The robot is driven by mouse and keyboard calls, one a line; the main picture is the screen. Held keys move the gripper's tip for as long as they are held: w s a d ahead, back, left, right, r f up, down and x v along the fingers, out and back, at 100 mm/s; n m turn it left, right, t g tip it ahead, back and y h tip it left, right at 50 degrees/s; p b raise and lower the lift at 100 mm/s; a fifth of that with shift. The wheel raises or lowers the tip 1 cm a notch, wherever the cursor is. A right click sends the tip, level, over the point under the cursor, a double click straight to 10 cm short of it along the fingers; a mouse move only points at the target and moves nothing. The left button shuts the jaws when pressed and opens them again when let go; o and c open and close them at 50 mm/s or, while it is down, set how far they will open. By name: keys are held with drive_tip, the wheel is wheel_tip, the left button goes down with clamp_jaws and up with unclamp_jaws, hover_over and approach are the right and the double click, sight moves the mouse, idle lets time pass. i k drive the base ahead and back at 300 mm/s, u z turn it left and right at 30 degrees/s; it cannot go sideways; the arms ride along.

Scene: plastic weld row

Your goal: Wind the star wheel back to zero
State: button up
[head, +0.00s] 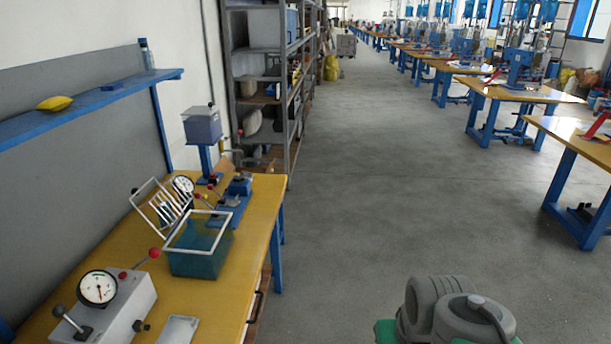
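A grey box (122,316) with a round white dial gauge (98,288) stands on the yellow workbench at the lower left. A small dark knob (141,326) sits on the right side of the box. It is too small for me to tell whether it is the star wheel. The box also carries a black-knobbed lever (60,312) and a red-balled lever (154,253). The gauge's reading is too small to make out. My gripper is not in view; only grey rounded links of my arm show at the bottom right, well away from the bench.
A blue-green bin (196,262) with a white rim, a wire rack (160,207) and a blue tool (234,200) stand farther back on the yellow workbench (238,298). A grey plate (178,330) lies near the front. A blue shelf (95,100) hangs above. The grey floor (370,190) is clear.

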sight(239, 178)
drive_tip(key=z, duration=0.3)
drive_tip(key=i, duration=2.15)
drive_tip(key=u, duration=1.5)
drive_tip(key=i, duration=0.95)
drive_tip(key=u, duration=0.95)
